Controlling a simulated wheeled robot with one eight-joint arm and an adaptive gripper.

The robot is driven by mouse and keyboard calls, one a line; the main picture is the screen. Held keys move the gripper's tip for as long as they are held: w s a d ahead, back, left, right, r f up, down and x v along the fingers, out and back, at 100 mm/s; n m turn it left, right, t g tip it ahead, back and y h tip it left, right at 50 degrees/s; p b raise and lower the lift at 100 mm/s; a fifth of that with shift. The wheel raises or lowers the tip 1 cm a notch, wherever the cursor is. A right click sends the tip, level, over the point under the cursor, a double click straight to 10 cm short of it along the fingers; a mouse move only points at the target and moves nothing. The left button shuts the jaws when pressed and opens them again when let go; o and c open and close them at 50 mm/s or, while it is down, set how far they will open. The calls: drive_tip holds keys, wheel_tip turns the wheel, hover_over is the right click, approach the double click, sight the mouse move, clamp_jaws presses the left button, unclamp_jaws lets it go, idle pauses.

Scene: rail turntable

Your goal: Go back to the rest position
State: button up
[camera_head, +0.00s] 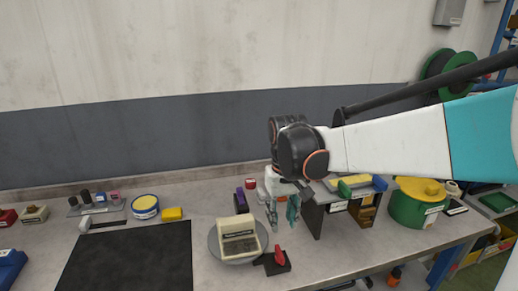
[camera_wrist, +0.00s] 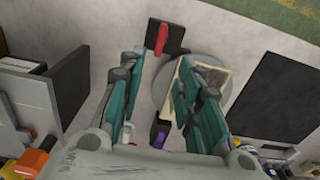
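My gripper (camera_head: 283,214) hangs fingers-down above the bench, right of a beige box-shaped device (camera_head: 239,236) with a dark label. The device stands on a round grey turntable (camera_head: 216,247). In the wrist view my gripper (camera_wrist: 154,72) has its two teal fingers well apart, with nothing held between them. The turntable (camera_wrist: 218,60) and device show there partly behind the right finger. A red lever on a black base (camera_head: 278,259) is at the turntable's front right; it also shows in the wrist view (camera_wrist: 162,38). No rest position is marked.
A grey stand (camera_head: 311,217) with yellow and blue pieces on top is close right of my gripper. A green pot with a yellow lid (camera_head: 410,207) stands farther right. A purple-and-black item (camera_head: 241,201) is behind the turntable. A black mat (camera_head: 130,258) lies clear at left.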

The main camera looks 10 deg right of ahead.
drive_tip(key=s+r+t, duration=0.3)
drive_tip(key=s+t, duration=0.4)
drive_tip(key=s, duration=0.8)
drive_tip(key=shift+s+d, duration=0.15)
drive_tip(key=shift+s, duration=0.1)
